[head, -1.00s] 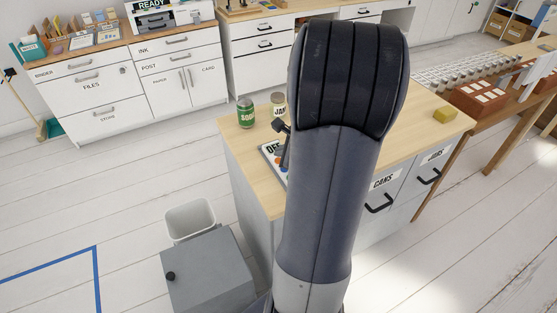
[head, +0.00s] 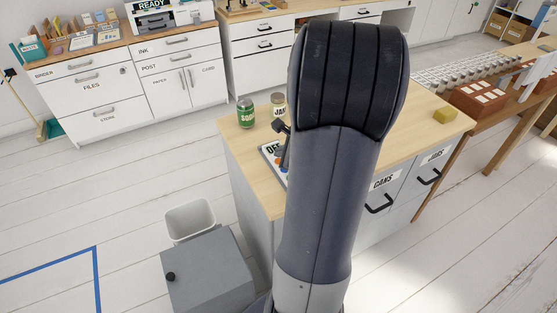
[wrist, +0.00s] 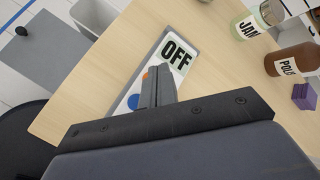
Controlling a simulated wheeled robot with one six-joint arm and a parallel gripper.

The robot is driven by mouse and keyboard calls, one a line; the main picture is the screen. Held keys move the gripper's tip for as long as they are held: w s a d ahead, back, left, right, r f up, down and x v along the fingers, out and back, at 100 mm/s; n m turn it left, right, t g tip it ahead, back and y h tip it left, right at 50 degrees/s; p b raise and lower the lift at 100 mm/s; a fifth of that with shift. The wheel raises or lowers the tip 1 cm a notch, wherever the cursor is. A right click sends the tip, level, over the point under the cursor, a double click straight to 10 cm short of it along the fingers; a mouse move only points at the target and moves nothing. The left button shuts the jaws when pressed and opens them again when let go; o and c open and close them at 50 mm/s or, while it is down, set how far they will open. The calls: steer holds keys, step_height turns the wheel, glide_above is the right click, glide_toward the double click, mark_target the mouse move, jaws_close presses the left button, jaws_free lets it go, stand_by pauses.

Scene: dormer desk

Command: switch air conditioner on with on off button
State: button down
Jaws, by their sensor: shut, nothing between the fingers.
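A flat white control panel with a grey edge (wrist: 138,87) lies on the wooden worktop (wrist: 105,85). Its display (wrist: 177,54) reads OFF. An orange button and a blue button (wrist: 132,102) show beside my gripper (wrist: 160,72) in the wrist view. My gripper is shut and empty, and its fingertips cover part of the panel just below the display. I cannot tell whether they touch it. In the head view my arm hides most of the panel (head: 267,151). No air conditioner is recognisable in view.
A yellow sponge (head: 445,115) lies at the worktop's far right. A bin (head: 190,219) stands on the floor.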

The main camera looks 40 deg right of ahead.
steer(key=shift+f, duration=0.15)
stand_by(0.4)
steer(key=shift+f+b, duration=0.3)
steer(key=shift+b, duration=0.2)
steer(key=shift+f+b, duration=0.4)
steer(key=shift+b, duration=0.05)
stand_by(0.4)
steer(key=shift+r, duration=0.15)
steer(key=shift+r+p, duration=0.65)
steer(key=shift+r, duration=0.05)
steer(key=shift+r+p, duration=2.15)
steer(key=shift+r, duration=0.35)
